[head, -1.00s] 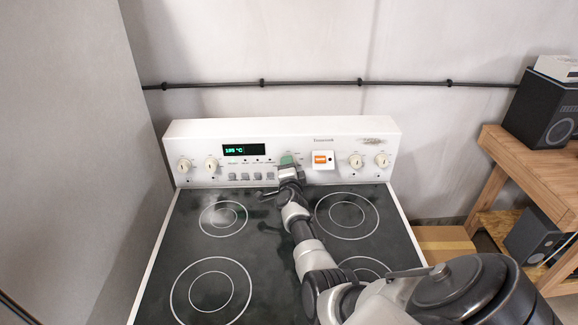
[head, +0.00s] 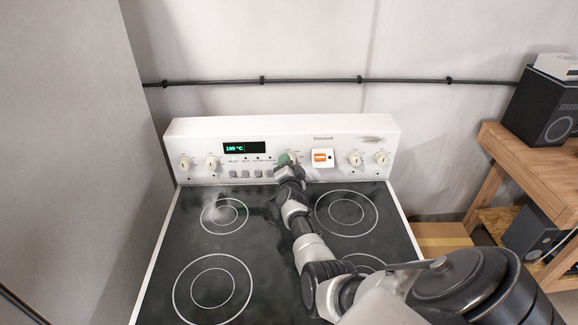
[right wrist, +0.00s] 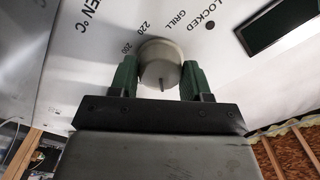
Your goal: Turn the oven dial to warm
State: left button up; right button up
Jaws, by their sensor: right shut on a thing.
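The oven dial (right wrist: 160,66) is a pale round knob on the white control panel (head: 350,129). Printed marks 200, 220, GRILL and LOCKED show around it in the right wrist view; no "warm" mark is visible there. My right gripper (right wrist: 158,78) has its green fingers on both sides of the dial and is shut on it. In the head view my right gripper (head: 286,162) reaches the panel's middle and covers the dial. The green display (head: 243,148) appears to read 195 °C. My left gripper is not in view.
Other knobs sit at the left (head: 185,163) and right (head: 355,159) of the panel, with an orange switch (head: 320,156) beside the gripper. The black cooktop (head: 265,260) is bare below. A wooden bench (head: 490,170) with a speaker (head: 545,112) stands at the right.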

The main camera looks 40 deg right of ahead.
jog(key=shift+f, duration=0.1)
jog(key=o, duration=0.9)
jog(key=shift+s+a, duration=0.45)
jog(key=v, duration=0.9)
jog(key=shift+s+a+p, duration=0.15)
jog(key=shift+s+p, duration=0.1)
jog(key=shift+p, duration=0.15)
